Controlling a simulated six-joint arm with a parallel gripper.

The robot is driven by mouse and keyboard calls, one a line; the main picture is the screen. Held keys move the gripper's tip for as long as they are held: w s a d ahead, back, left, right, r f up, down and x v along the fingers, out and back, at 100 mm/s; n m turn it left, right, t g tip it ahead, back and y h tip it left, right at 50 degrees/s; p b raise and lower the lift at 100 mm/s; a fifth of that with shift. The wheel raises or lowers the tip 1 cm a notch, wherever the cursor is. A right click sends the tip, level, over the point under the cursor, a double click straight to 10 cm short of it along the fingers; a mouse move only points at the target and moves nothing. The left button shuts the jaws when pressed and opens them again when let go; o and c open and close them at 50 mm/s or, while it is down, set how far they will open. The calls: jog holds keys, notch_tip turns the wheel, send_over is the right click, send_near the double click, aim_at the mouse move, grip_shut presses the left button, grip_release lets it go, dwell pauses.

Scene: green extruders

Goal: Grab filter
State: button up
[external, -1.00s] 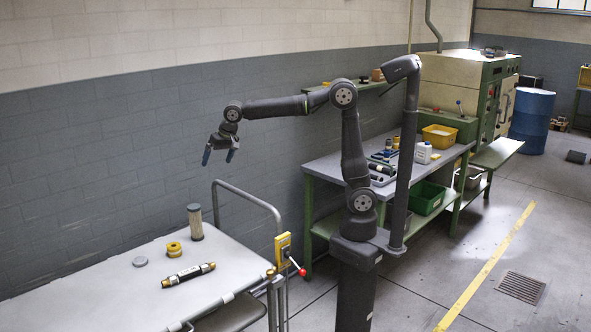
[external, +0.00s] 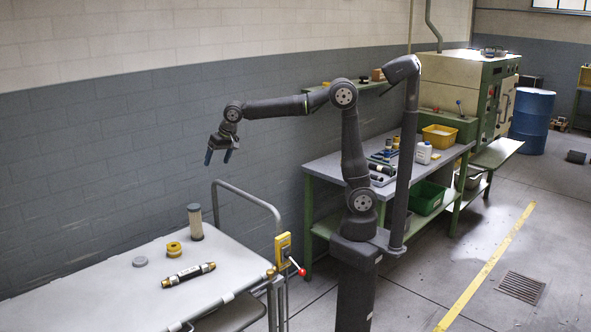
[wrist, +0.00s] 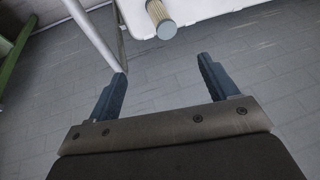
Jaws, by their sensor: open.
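The filter (external: 195,222) is a beige pleated cylinder with a grey cap. It stands upright on the far part of the white cart top, near the back edge. In the wrist view the filter (wrist: 161,18) shows at the top centre, beyond my fingertips, partly cut off by the frame edge. My gripper (external: 219,157) hangs above and to the right of the filter, well apart from it. In the wrist view my gripper (wrist: 162,68) has its two blue fingers spread wide, with only floor between them.
The cart top (external: 95,290) also bears a yellow ring (external: 174,249), a grey disc (external: 140,262) and a black tube with brass ends (external: 188,275). A grey cart handle rail (external: 250,198) rises at the cart's right end, near the filter. A workbench (external: 330,168) stands behind my arm.

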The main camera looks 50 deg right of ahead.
jog(key=n+g+y, duration=0.2)
jog(key=n, duration=1)
send_near(199, 206)
jog(key=x, duration=0.8)
jog(key=shift+s+a, duration=0.15)
jog(key=shift+a, duration=0.05)
jog(key=shift+w+x, duration=0.2)
jog(key=shift+x, duration=1.25)
jog(key=shift+w+x, duration=0.15)
jog(key=shift+x, duration=1.35)
jog(key=shift+r, duration=0.1)
jog(key=c, duration=1.1)
jog(key=shift+c, duration=0.2)
